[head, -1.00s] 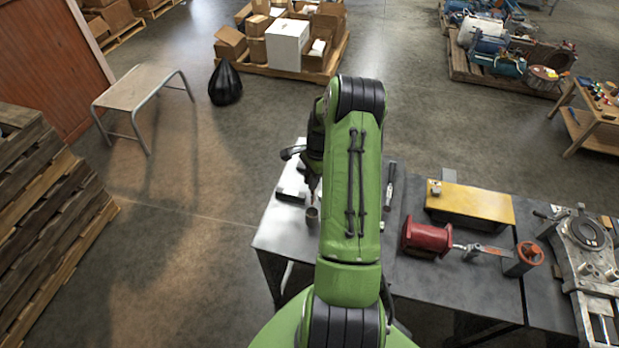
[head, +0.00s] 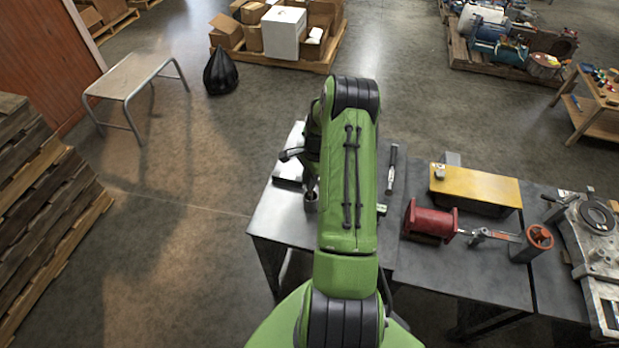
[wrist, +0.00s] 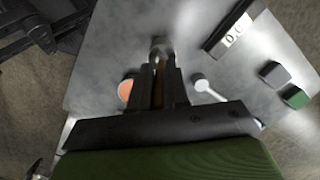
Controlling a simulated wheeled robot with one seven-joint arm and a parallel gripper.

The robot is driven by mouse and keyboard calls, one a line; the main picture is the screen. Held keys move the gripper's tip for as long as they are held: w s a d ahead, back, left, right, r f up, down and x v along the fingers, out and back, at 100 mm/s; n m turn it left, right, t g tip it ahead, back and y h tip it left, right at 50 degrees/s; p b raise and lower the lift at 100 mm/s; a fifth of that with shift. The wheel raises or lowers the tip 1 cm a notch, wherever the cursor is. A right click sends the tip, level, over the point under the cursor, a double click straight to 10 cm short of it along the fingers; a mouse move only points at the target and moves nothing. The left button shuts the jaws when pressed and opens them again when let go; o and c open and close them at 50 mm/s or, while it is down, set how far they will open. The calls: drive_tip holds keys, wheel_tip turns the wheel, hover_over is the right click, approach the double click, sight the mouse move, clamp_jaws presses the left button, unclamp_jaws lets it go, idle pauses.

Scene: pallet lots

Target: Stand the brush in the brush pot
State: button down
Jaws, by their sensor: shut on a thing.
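My gripper (wrist: 160,75) is shut on the brush (wrist: 158,96), whose brown handle shows as a narrow strip between the fingers in the wrist view. A round metallic shape shows just past the fingertips; I cannot tell whether it is part of the brush. In the head view a small cup, seemingly the brush pot (head: 311,206), stands on the grey table under my gripper (head: 311,188). The arm hides much of this spot, so I cannot tell whether the brush is inside the pot. A round orange-topped thing (wrist: 126,90) lies left of the fingers in the wrist view.
A red vise (head: 428,221) and yellow box (head: 475,186) stand to the right.

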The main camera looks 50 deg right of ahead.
drive_tip(key=shift+f, duration=0.35)
drive_tip(key=shift+r, duration=0.1)
drive_tip(key=c, duration=1)
unclamp_jaws()
drive_tip(key=shift+c, duration=0.2)
wheel_tip(320, 180, up, 16)
drive_tip(key=d+p, duration=0.1)
drive_tip(key=d, duration=0.1)
drive_tip(key=shift+s+f, duration=0.2)
drive_tip(key=shift+s, duration=0.15)
drive_tip(key=shift+d, duration=0.1)
